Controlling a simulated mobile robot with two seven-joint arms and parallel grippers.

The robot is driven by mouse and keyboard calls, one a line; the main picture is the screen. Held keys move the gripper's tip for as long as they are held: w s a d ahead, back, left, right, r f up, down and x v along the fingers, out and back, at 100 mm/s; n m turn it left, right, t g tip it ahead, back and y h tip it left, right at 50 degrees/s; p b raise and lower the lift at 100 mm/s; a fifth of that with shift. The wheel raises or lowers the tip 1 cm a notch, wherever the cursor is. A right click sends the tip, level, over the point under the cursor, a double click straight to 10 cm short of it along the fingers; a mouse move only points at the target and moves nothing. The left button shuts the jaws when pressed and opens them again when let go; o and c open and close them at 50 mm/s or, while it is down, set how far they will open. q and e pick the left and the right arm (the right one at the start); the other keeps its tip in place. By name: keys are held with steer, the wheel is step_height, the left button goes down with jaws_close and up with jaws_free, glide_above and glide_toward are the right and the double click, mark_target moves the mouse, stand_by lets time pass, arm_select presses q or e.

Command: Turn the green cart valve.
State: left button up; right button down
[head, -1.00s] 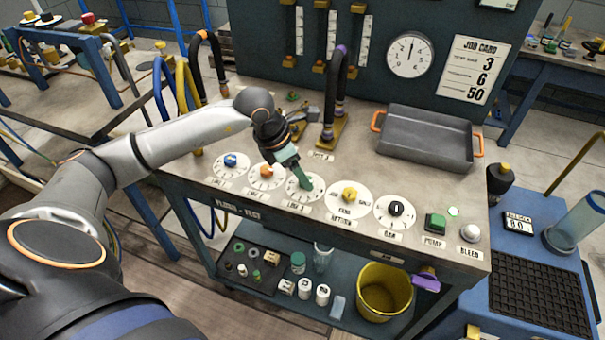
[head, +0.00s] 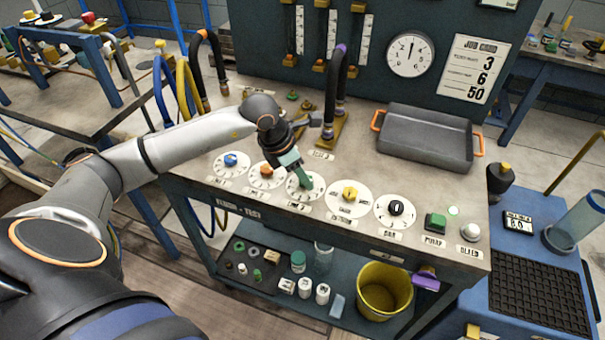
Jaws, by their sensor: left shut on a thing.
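The green valve (head: 306,183) is on the third white dial plate (head: 292,189) from the left, along the front of the cart's grey top. My left gripper (head: 301,173) reaches down onto it from above and behind and is shut on it. The gripper and wrist hide part of the valve and dial, so the exact angle of the handle is hard to read. My right gripper is not in view.
Blue (head: 231,160), orange (head: 266,171), yellow (head: 349,194) and black (head: 396,208) knobs stand in the same row. A black hose (head: 333,85) rises close behind my wrist. A grey tray (head: 428,138) sits at the back right.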

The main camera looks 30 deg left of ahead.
arm_select(q)
jaws_close()
